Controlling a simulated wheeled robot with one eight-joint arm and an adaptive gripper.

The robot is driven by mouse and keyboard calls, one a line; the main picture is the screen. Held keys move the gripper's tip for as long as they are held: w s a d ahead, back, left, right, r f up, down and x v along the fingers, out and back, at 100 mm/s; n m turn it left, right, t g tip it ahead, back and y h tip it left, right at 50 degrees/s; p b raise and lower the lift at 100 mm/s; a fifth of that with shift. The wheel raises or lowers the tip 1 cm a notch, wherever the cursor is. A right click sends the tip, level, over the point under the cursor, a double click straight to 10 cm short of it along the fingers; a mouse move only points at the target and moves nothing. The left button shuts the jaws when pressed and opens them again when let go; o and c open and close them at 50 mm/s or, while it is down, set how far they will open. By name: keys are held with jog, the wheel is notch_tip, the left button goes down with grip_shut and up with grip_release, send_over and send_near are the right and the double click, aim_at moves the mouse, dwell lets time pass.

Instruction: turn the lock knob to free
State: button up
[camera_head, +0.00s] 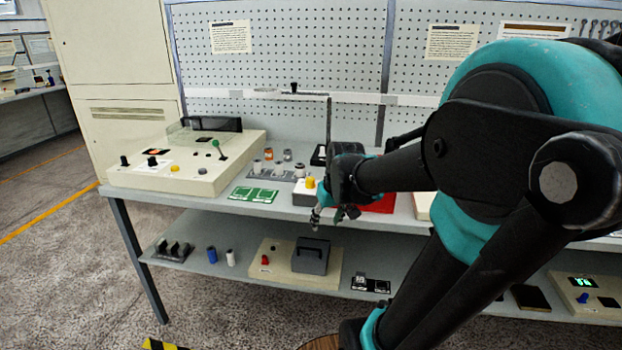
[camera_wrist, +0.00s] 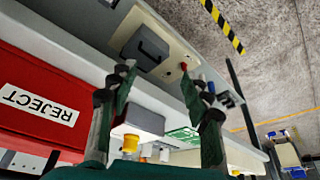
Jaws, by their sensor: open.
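My gripper (camera_head: 331,216) hangs at the front edge of the workbench, above the lower shelf. In the wrist view my gripper (camera_wrist: 158,77) is open with nothing between its fingers. On the lower shelf a beige plate (camera_head: 276,277) carries a small red knob (camera_head: 265,260) and a dark grey block (camera_head: 311,256). The red knob also shows in the wrist view (camera_wrist: 184,67), near the right fingertip and apparently beyond it. Black knobs (camera_head: 152,161) stand on the beige console at the upper left. I cannot read which knob is the lock knob, nor its setting.
A box with a yellow button (camera_head: 310,183) and a green board (camera_head: 253,194) lie on the bench near my gripper. A red REJECT bin (camera_wrist: 40,105) is close beside it. A blue knob (camera_head: 583,298) sits on the lower shelf at right. Open floor lies before the bench.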

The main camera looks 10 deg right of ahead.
aim_at(311, 178)
jog(key=w+d+r+n+y, duration=0.1)
jog(key=w+r+n, duration=0.1)
jog(key=w+r, duration=0.65)
jog(key=w+d+r+n, duration=0.1)
jog(key=w+r, duration=0.5)
jog(key=r, duration=0.5)
jog(key=x, duration=1.7)
jog(key=shift+s+f, duration=0.15)
jog(key=shift+s, duration=0.1)
jog(key=shift+a, duration=0.1)
jog(key=c, duration=1.2)
